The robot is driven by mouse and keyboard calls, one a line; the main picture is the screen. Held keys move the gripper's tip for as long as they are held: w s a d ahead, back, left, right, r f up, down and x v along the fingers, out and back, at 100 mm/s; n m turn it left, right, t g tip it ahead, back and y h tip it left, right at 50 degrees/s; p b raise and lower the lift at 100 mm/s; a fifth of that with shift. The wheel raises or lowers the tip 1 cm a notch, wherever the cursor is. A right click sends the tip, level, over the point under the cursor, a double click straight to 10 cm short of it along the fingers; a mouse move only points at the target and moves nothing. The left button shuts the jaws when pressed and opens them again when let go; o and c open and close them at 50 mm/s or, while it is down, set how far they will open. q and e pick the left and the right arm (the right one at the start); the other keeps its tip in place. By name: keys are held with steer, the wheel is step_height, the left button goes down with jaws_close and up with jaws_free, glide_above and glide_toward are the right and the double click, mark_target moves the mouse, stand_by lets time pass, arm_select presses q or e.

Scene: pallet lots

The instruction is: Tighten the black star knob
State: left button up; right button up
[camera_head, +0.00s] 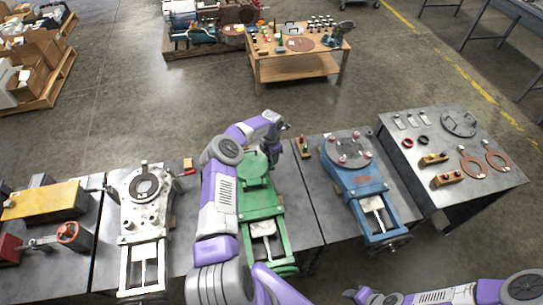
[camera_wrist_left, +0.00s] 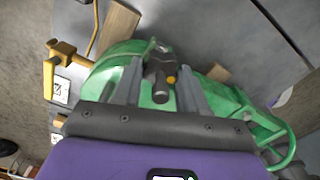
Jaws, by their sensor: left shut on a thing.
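My left gripper (camera_head: 284,127) reaches over the far end of the green machine (camera_head: 262,225). In the left wrist view its two fingers (camera_wrist_left: 160,88) stand on either side of a dark knob-like part (camera_wrist_left: 159,66) with an orange spot, on the green machine (camera_wrist_left: 112,62). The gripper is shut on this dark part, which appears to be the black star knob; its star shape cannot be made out. In the head view my arm hides it. My right gripper (camera_head: 362,296) is low at the bottom edge, away from the machines; its jaw opening is unclear.
A white machine (camera_head: 145,215) stands left of the green one and a blue machine (camera_head: 362,190) right. A grey table (camera_head: 480,190) at the right holds rings and small blocks. A wooden table (camera_head: 300,65) with parts stands behind. Open floor (camera_head: 130,110) lies beyond the benches.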

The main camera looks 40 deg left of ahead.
arm_select(q)
steer(key=o, duration=1.1)
steer(key=shift+c, duration=0.2)
step_height(320, 180, up, 8)
steer(key=shift+f+p, duration=0.2)
steer(key=shift+p, duration=0.35)
